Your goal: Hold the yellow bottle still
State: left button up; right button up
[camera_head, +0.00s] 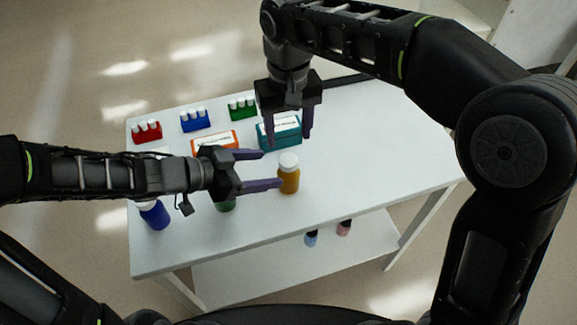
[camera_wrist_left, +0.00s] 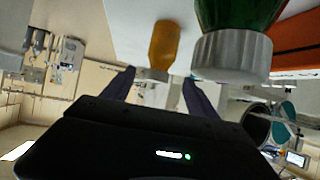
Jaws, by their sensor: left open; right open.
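The yellow bottle (camera_head: 289,178), amber-yellow with a white cap, stands upright on the white table. My left gripper (camera_head: 271,168) is open and points at it from the left, its fingertips just short of or beside the bottle. In the left wrist view, which is upside down, the yellow bottle (camera_wrist_left: 165,42) shows beyond and between the two open fingers (camera_wrist_left: 158,77); I see no finger closed on it. My right gripper (camera_head: 289,141) is open and empty, pointing down behind the bottle, in front of the teal box.
A green bottle (camera_head: 226,206) is mostly hidden under my left gripper; its white cap (camera_wrist_left: 232,56) looms close in the wrist view. A blue bottle (camera_head: 155,215) stands left. Orange (camera_head: 222,137) and teal (camera_head: 281,142) boxes and small racks (camera_head: 147,137) stand behind. The table's right side is clear.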

aim_at(280, 168)
pick_arm(q)
jog(key=shift+s, duration=0.15)
jog(key=shift+x, duration=3.95)
jog(key=shift+c, duration=0.2)
grip_shut()
